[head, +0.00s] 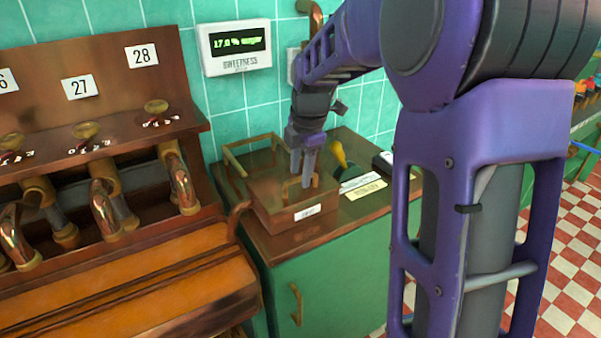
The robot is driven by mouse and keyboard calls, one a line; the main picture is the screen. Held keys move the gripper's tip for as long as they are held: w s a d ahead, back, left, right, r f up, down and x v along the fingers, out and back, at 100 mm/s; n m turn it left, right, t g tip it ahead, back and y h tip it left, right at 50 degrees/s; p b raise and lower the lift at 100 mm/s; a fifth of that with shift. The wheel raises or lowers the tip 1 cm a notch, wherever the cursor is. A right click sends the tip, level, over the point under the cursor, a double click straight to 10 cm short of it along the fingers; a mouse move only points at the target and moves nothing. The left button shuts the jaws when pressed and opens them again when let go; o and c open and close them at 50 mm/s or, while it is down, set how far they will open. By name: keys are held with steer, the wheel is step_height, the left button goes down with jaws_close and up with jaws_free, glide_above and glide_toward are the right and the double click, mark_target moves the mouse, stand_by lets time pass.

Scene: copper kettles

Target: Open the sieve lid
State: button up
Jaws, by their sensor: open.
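A copper-brown box with a white label on its front (280,217) stands on the cabinet top; it appears to be the sieve. Its flat top, apparently the lid (262,183), looks closed. A small brass handle (288,190) rises from the top near the front right. My gripper (303,180) points down over this handle with its jaws open. The fingertips are close to the handle; whether they touch or straddle it I cannot tell. The fingers hide part of the handle.
A brass rail (240,150) stands at the box's back left. A yellow-tipped dark object (340,158) and paper labels (366,188) lie to the right. Copper pipes (180,180) are at left. The tiled wall is close behind.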

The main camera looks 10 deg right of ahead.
steer(key=shift+f, duration=0.15)
steer(key=shift+c, duration=0.3)
jaws_close()
stand_by(1.1)
